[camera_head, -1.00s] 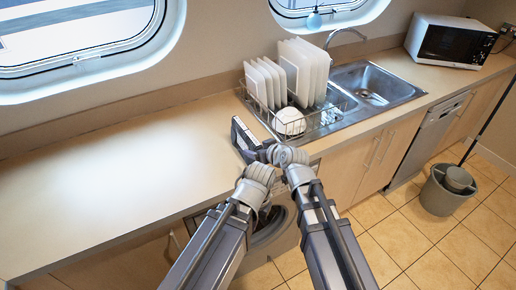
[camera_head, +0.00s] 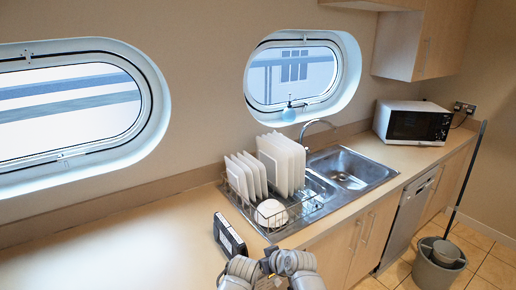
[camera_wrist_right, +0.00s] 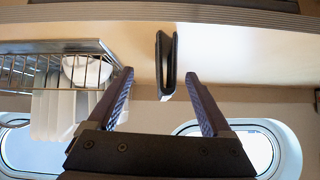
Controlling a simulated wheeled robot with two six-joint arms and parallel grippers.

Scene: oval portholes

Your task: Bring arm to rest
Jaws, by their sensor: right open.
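My right gripper (camera_head: 266,255) is low in the head view, in front of the counter edge, mostly covered by the grey wrist joints. In the right wrist view its two dark fingers (camera_wrist_right: 160,76) are spread apart with nothing held. A dark, thin, box-like thing (camera_head: 229,236) stands on the counter left of the dish rack. In the right wrist view it (camera_wrist_right: 166,65) shows upside down, in line with the gap between the fingers, apparently untouched. An arm link of mine shows at the bottom of the head view; I see no left gripper fingers.
A wire dish rack (camera_head: 240,203) with white plates (camera_head: 283,165) and a bowl (camera_head: 271,213) stands beside the steel sink (camera_head: 345,169). A microwave (camera_head: 412,122) stands at the right. The counter left (camera_head: 110,250) is clear. A bucket (camera_head: 437,265) is on the floor.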

